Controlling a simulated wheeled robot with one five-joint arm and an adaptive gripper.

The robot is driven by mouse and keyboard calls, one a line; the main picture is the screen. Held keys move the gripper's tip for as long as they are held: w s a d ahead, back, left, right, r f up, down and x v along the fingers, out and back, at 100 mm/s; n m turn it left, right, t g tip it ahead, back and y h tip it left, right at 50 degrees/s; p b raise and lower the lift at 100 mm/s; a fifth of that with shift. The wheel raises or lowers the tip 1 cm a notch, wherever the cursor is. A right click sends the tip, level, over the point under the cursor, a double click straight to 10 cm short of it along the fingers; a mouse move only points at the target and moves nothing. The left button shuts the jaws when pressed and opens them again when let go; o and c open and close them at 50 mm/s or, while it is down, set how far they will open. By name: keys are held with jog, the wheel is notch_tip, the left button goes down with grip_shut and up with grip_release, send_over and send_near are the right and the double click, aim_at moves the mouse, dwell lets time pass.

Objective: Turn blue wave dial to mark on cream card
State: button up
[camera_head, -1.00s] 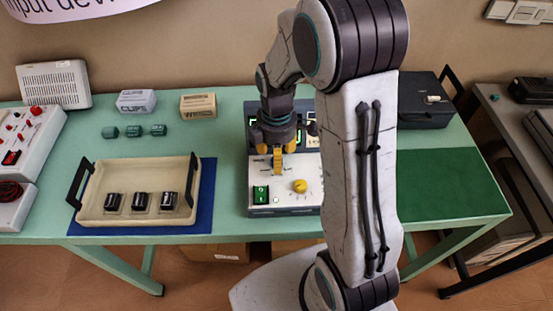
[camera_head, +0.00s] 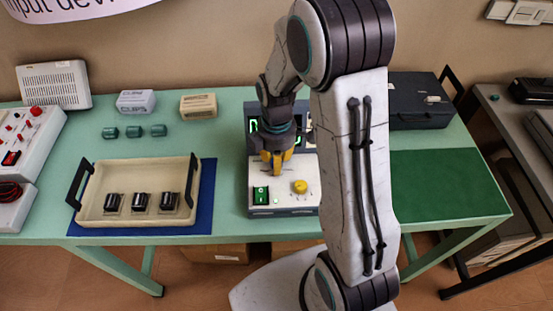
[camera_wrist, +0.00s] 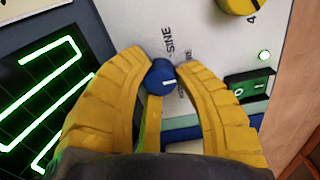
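The blue wave dial (camera_wrist: 160,80) sits on the pale panel of the instrument (camera_wrist: 205,35), with a short white pointer line on its top. The word SINE is printed beside it. My gripper (camera_wrist: 160,64) has its two yellow fingers on either side of the dial, apparently touching it. In the head view my gripper (camera_head: 278,168) points down at the instrument's panel (camera_head: 285,204); the dial is hidden there. A pale patch (camera_head: 310,138) beside the instrument's screen is mostly hidden by my arm; I cannot tell whether it is the cream card.
A yellow knob (camera_head: 300,187) and a green switch (camera_head: 261,195) are on the same panel. A dark case (camera_head: 418,105) stands at the back right. The green mat (camera_head: 450,185) is bare.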

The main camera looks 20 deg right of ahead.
grip_shut()
jog(key=shift+m, duration=0.4)
jog(key=m+b, duration=0.1)
jog(key=m, duration=0.2)
jog(key=shift+m, duration=0.3)
jog(key=shift+m+b, duration=0.65)
jog(key=shift+m, duration=1.55)
jog(key=shift+s, duration=0.1)
jog(key=o, duration=0.6)
grip_release()
jog(key=shift+w+r, duration=0.15)
jog(key=shift+w, duration=0.05)
